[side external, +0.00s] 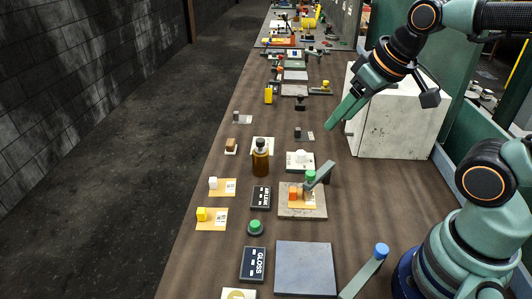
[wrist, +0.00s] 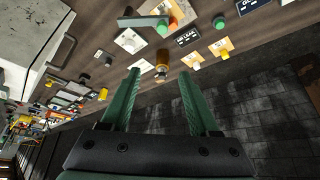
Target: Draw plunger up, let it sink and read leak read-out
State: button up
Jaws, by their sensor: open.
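I cannot surely tell which piece is the plunger. A low white round-topped piece (side external: 300,158) sits on a white plate, and it also shows in the wrist view (wrist: 130,41). Below it in the side view, a grey slab (side external: 302,214) bears orange blocks, a green-topped post (side external: 310,176) and a grey lever.
A brown bottle (side external: 261,160) stands left of the white plate. A large pale box (side external: 395,115) stands behind my gripper. Small blocks on orange cards (side external: 220,188), a green button (side external: 256,226) and a blue-grey plate (side external: 305,268) lie nearer. Bare bench shows between these things.

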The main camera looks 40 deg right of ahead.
jog(key=g, duration=0.6)
send_over(260, 140)
notch_tip(260, 140, down, 4)
notch_tip(260, 140, down, 11)
jog(key=shift+f, duration=0.1)
grip_shut()
dwell(1.5)
